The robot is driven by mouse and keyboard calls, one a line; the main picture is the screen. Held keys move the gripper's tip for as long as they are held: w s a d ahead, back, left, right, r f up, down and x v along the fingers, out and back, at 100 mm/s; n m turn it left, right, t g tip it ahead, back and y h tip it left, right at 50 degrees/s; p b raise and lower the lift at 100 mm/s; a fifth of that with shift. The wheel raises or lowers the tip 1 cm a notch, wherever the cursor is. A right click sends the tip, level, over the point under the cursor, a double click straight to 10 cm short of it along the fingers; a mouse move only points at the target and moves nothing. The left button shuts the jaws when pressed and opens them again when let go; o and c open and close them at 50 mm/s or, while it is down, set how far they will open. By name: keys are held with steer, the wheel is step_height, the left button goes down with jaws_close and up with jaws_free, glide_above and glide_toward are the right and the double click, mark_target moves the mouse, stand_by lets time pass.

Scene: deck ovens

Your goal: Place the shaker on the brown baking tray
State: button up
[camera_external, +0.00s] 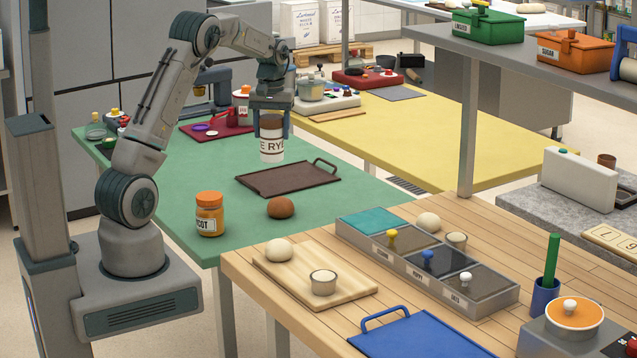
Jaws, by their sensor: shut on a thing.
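My gripper (271,124) points down and is shut on the shaker (272,149), a cylinder with a brown upper part and a white label; "E RYE" can be read. The shaker is upright and appears held in the air over the green table. In the picture its bottom shows just behind the far edge of the brown baking tray (285,179); the exact height is hard to tell. The brown tray lies flat and empty on the green table, with a raised handle at its right end. The fingers cover part of the shaker's top.
An orange-lidded jar (210,214) and a brown ball (281,207) stand in front of the tray on the green table (360,193). A dark red tray (217,131) with small items lies behind. The wooden counter (410,298) is at the front right.

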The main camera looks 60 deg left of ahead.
steer(key=shift+w+m, duration=0.3)
steer(key=shift+w, duration=0.85)
steer(key=shift+w+a+f, duration=0.15)
steer(key=shift+a+f, duration=0.05)
steer(key=shift+a+f+p, duration=2.2)
steer(key=shift+a+f, duration=3.3)
steer(key=o, duration=1.1)
step_height(320, 180, up, 12)
steer(key=shift+r+b, duration=0.2)
steer(key=shift+b, duration=0.65)
